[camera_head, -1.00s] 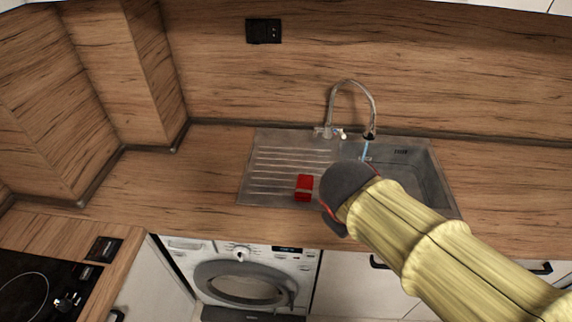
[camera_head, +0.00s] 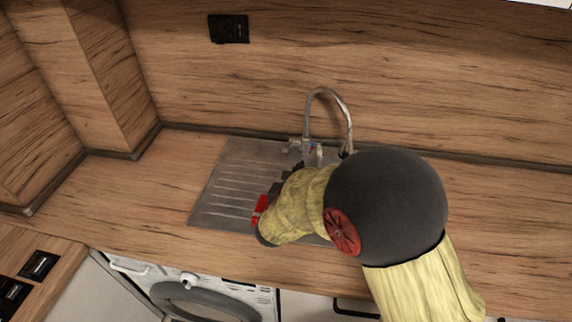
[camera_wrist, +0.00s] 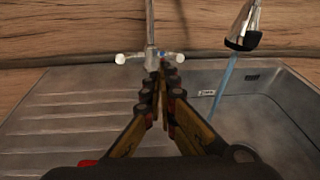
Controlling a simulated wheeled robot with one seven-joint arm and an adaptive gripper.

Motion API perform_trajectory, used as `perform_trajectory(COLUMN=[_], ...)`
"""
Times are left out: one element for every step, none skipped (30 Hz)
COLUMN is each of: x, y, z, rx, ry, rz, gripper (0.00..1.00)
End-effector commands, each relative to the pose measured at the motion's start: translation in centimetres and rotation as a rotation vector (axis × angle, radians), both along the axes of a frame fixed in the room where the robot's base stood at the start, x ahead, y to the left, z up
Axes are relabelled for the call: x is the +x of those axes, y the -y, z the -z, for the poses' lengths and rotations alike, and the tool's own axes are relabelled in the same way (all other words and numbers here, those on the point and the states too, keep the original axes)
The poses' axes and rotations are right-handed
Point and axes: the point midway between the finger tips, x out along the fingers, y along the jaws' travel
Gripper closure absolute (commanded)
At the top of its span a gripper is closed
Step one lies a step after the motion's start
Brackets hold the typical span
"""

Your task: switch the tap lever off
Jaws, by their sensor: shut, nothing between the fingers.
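The chrome tap (camera_head: 349,118) stands at the back of the steel sink, with its arched spout to the right. In the wrist view its base carries a left handle (camera_wrist: 124,58) and a right handle (camera_wrist: 174,57), both white-tipped. A blue water stream (camera_wrist: 222,86) runs from the spout head (camera_wrist: 243,40) toward the bowl. My gripper (camera_wrist: 161,70) is shut and empty, its tips just in front of the tap base near the right handle. I cannot tell whether they touch. In the head view my gripper (camera_head: 296,166) is partly hidden by my arm.
The ribbed drainboard (camera_head: 222,190) lies left of my gripper. My arm hides most of the bowl in the head view. The wooden splashback (camera_head: 420,70) rises close behind the tap.

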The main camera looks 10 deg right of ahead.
Motion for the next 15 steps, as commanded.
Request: perform_trajectory(x=[0.5, 0.8, 1.0, 1.2, 1.3, 1.4, 1.5, 1.7, 1.9, 2.1, 2.4, 2.8, 3.2, 3.6, 4.3], y=[-1.4, -2.1, -3.0, -3.5, -3.9, -4.3, -4.5, -4.6, -4.7, -4.7, -4.6, -4.4, -4.2, -4.0, -3.8], z=[1.4, 1.9, 2.6, 2.9, 3.2, 3.5, 3.6, 3.8, 4.0, 4.0, 4.1, 4.2, 4.3, 4.4, 4.6], rx=[-0.040, -0.060, -0.084, -0.099, -0.109, -0.120, -0.125, -0.131, -0.135, -0.136, -0.136, -0.135, -0.135, -0.135, -0.135], ry=[-0.018, -0.024, -0.032, -0.037, -0.040, -0.042, -0.044, -0.046, -0.047, -0.047, -0.047, -0.047, -0.047, -0.047, -0.047], rz=[-0.055, -0.085, -0.117, -0.138, -0.154, -0.172, -0.180, -0.187, -0.192, -0.193, -0.193, -0.192, -0.192, -0.191, -0.191], gripper=[1.00, 1.00, 1.00, 1.00, 1.00, 1.00, 1.00, 1.00, 1.00, 1.00, 1.00, 1.00, 1.00, 1.00, 1.00])
